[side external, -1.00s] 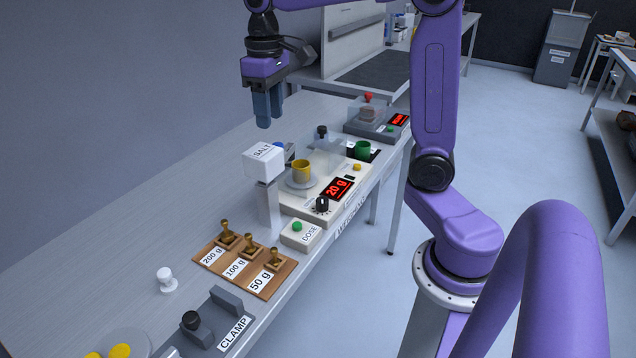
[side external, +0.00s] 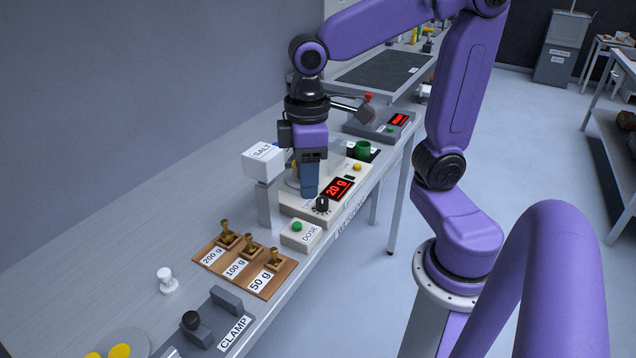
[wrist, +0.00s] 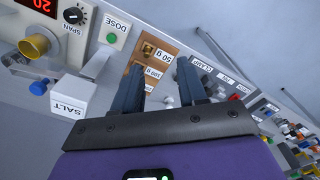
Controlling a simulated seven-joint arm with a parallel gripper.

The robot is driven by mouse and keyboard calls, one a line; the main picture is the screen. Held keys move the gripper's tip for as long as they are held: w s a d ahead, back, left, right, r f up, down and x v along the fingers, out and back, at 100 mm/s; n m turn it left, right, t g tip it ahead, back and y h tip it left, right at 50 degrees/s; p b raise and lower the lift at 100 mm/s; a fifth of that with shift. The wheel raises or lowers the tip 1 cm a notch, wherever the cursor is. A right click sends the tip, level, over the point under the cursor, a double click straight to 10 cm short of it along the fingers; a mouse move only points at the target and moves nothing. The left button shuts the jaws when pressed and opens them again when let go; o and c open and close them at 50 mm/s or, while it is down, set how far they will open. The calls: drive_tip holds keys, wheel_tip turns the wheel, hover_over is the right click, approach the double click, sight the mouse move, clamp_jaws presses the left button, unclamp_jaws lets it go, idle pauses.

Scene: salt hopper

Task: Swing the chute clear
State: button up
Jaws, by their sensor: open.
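The white salt hopper (side external: 263,160) stands on its post beside the scale; it also shows in the wrist view (wrist: 70,92). A blue knob (wrist: 38,88) sits at the hopper's side near the yellow cup (wrist: 33,46). The cup rests on the scale (side external: 337,206), whose display reads 20 g. My gripper (side external: 309,193) is open and empty, pointing down in front of the hopper and scale. In the wrist view its fingers (wrist: 159,66) straddle no object.
The DOSE button box (side external: 300,235) and the wooden weight rack (side external: 245,265) are in front of the scale. A clamp (side external: 220,318) and white knob piece (side external: 167,280) are nearer. Bench left of the hopper is clear.

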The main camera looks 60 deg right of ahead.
drive_tip(key=shift+s+a+f+n, duration=0.1)
drive_tip(key=shift+s+f+n, duration=0.2)
drive_tip(key=shift+s, duration=0.3)
drive_tip(key=shift+s+a+f+n, duration=0.1)
drive_tip(key=shift+s+f+n, duration=0.15)
drive_tip(key=shift+s, duration=0.35)
